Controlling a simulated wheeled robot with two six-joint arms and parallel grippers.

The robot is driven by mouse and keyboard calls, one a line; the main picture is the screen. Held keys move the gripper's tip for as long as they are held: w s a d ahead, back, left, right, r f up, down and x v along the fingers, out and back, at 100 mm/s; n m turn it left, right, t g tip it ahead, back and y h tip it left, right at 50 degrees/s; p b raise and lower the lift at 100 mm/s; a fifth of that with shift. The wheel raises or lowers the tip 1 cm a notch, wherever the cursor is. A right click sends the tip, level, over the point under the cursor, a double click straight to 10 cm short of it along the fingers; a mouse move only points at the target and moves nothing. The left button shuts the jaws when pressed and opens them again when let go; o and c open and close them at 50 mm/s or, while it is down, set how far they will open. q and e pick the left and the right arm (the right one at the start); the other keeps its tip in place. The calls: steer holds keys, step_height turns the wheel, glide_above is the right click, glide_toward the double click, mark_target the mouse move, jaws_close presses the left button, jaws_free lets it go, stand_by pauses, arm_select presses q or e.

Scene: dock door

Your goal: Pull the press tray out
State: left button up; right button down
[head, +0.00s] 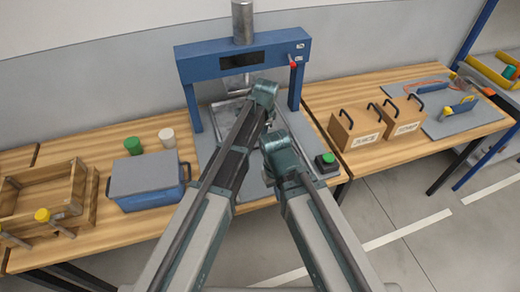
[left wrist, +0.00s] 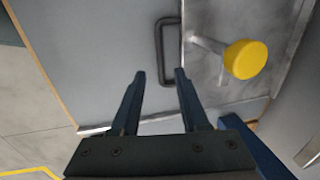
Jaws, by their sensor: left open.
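The press tray (left wrist: 222,92) is a shiny metal tray in the left wrist view, with a dark U-shaped handle (left wrist: 161,42) along its left edge. In the head view part of the tray (head: 231,111) shows under the blue press (head: 240,58), and my arms cover much of it. My left gripper (left wrist: 160,75) is open and empty. Its two fingers point toward the handle, with the near end of the handle just beyond the fingertips. In the head view my arms hide the fingers of both grippers. The right gripper's jaws cannot be made out.
A yellow-topped piece (left wrist: 245,59) stands on the tray. A green button box (head: 327,163) is at the press's front right. A blue-grey box (head: 148,180) and a wooden crate (head: 45,192) stand left; cardboard boxes (head: 356,126) stand right. Open floor lies in front.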

arm_select(q)
steer(key=f+b, duration=0.2)
steer(key=w+f+b, duration=0.1)
steer(key=f+b, duration=0.1)
steer(key=f, duration=0.1)
steer(key=f+b, duration=0.2)
steer(key=shift+w+a+f, duration=0.2)
steer(key=shift+a+f, duration=0.05)
jaws_close()
stand_by(1.1)
